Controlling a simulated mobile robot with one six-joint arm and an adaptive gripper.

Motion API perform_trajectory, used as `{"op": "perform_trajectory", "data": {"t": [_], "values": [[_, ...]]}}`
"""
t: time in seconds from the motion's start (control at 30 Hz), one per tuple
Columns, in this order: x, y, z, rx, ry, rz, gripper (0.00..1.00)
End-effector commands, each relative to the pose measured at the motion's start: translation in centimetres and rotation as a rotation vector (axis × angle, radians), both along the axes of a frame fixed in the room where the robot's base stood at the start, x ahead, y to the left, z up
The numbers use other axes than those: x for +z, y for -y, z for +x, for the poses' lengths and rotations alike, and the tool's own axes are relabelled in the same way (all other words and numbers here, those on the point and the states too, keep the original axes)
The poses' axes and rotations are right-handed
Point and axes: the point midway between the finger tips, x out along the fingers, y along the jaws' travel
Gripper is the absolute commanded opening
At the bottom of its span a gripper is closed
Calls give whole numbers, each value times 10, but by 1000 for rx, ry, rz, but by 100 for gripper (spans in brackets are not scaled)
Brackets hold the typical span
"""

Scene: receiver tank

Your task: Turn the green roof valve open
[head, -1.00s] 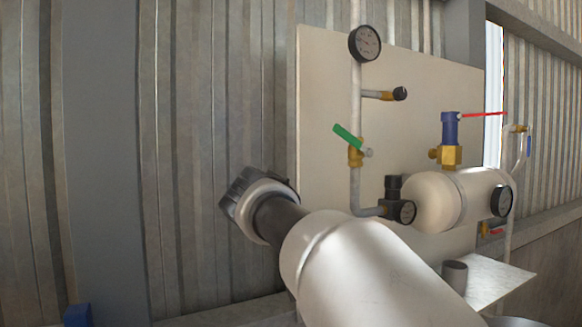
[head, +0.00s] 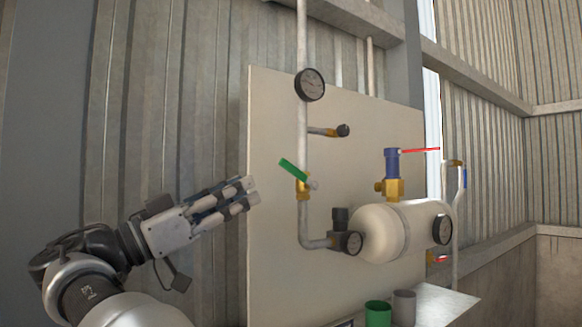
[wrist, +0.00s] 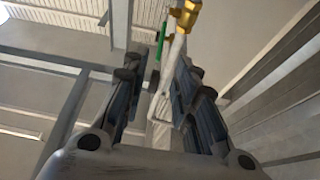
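The green valve handle (head: 293,170) sits on a brass valve body (head: 303,188) in the white vertical pipe (head: 302,130). The handle slants across the pipe, its free end up and to the left. My gripper (head: 251,191) is left of the handle in the head view, pointing right toward it, with a visible gap in the picture. In the wrist view my gripper (wrist: 160,58) has its fingers apart with nothing held. The green handle (wrist: 164,35) and brass body (wrist: 186,16) show beyond the fingertips. I cannot tell the exact distance.
A cream tank (head: 382,234) stands right of the pipe, with a blue valve (head: 392,162) and red lever (head: 420,150) above. Gauges (head: 310,85) and a side tap (head: 342,130) stick out. A green cup (head: 377,313) and grey cup (head: 404,307) stand on a shelf (head: 435,300).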

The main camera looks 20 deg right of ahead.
Motion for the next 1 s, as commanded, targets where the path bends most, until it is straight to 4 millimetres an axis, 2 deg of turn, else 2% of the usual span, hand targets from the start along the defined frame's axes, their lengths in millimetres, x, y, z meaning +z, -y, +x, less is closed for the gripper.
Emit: {"op": "perform_trajectory", "data": {"t": [0.03,0.3,0.5,0.7,1.0], "values": [[7,13,1,-5,1,1,27],[29,66,12,-3,0,1,27],[42,98,18,-3,-1,2,27],[48,113,22,0,-1,2,27],[48,115,22,1,-2,2,27]]}}
